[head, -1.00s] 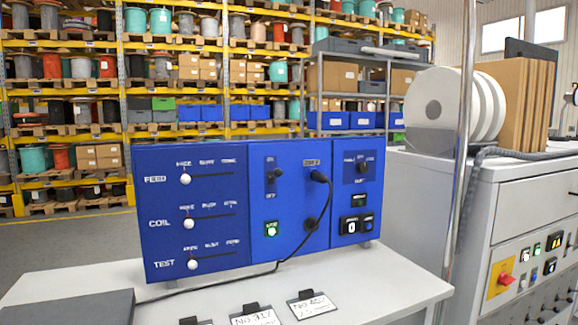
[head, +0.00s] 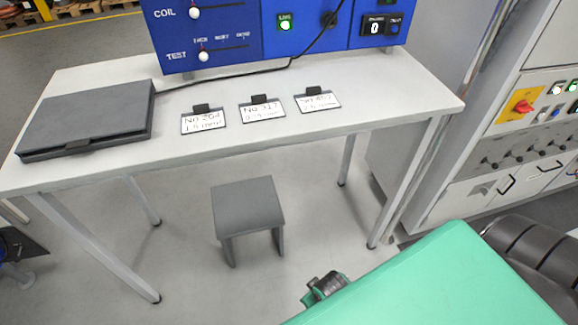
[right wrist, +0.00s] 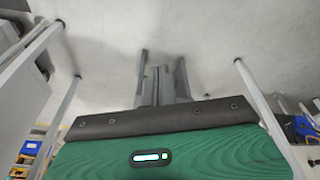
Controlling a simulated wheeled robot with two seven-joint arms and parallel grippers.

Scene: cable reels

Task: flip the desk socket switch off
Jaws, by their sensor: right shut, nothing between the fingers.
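The lower part of the blue panel (head: 290,48) stands at the back of the desk in the head view. Its lit green lamp (head: 286,22) and the socket with a black cable (head: 327,18) show. The panel's upper part, with the toggle marked ON and OFF seen earlier, is cut off by the top edge. My right gripper (right wrist: 163,78) is shut and empty in the right wrist view, low near the floor and away from the panel. My green right arm fills the bottom right of the head view. My left gripper is not recognisable in any view.
The white desk (head: 330,132) carries a dark flat case (head: 88,118) and several label cards. A grey stool (head: 248,205) stands under its front edge. A grey cabinet (head: 500,140) with a red knob bounds the right side.

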